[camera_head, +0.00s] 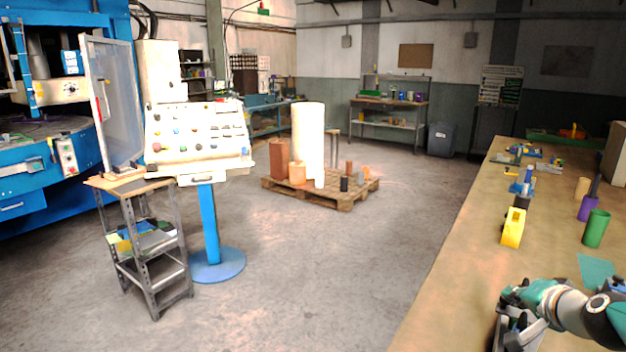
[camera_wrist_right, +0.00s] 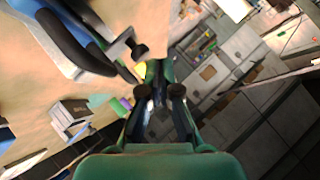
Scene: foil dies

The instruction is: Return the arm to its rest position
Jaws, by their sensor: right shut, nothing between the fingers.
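My right arm, teal and pale grey, comes into the head view at the lower right. Its gripper (camera_head: 512,330) is at the near edge of the wooden workbench (camera_head: 452,258), partly cut off by the bottom of the picture. In the right wrist view the gripper (camera_wrist_right: 160,98) shows its dark fingers close together, with nothing held between them. My left gripper is not seen in the head view.
On the bench stand a yellow dispenser (camera_head: 512,228), a green cup (camera_head: 596,228) and a purple cup (camera_head: 587,207). A teal sheet (camera_head: 595,270) lies near my right arm. Open floor (camera_head: 330,270) lies left of the bench; a pallet (camera_head: 335,200) stands beyond.

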